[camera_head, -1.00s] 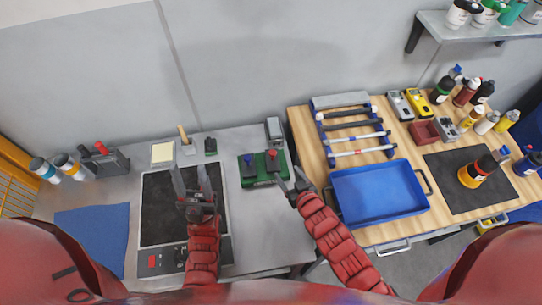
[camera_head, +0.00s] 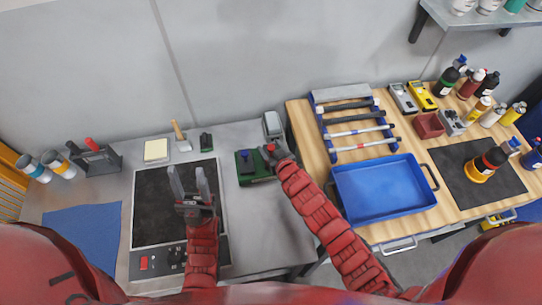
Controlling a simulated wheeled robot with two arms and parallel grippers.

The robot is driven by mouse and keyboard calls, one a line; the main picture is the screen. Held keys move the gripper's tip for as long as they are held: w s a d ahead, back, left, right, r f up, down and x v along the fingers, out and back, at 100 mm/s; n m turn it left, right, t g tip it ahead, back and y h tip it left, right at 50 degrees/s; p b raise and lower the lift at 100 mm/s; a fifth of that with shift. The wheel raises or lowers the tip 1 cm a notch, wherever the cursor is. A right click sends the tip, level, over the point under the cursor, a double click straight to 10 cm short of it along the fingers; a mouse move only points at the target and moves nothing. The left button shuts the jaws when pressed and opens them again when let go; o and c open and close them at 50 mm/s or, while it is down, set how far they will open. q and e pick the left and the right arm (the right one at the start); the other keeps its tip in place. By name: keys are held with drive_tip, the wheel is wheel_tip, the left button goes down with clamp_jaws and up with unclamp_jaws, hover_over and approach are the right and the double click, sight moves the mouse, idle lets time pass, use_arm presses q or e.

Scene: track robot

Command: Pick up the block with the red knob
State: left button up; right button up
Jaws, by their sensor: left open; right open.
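The block with the red knob (camera_head: 270,148) stands in a green holder (camera_head: 252,181) on the grey table, beside a block with a dark blue knob (camera_head: 244,155). My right gripper (camera_head: 272,153) is open at the red-knob block and hides most of it. I cannot tell whether the fingers touch it. My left gripper (camera_head: 188,172) is open and empty above the black mat, pointing away from me.
A grey upright device (camera_head: 272,125) stands just behind the green holder. A blue tray (camera_head: 425,203) and a tube rack (camera_head: 325,140) are on the wooden table at the right. The grey table's front right is clear.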

clamp_jaws()
idle(0.3)
idle(1.1)
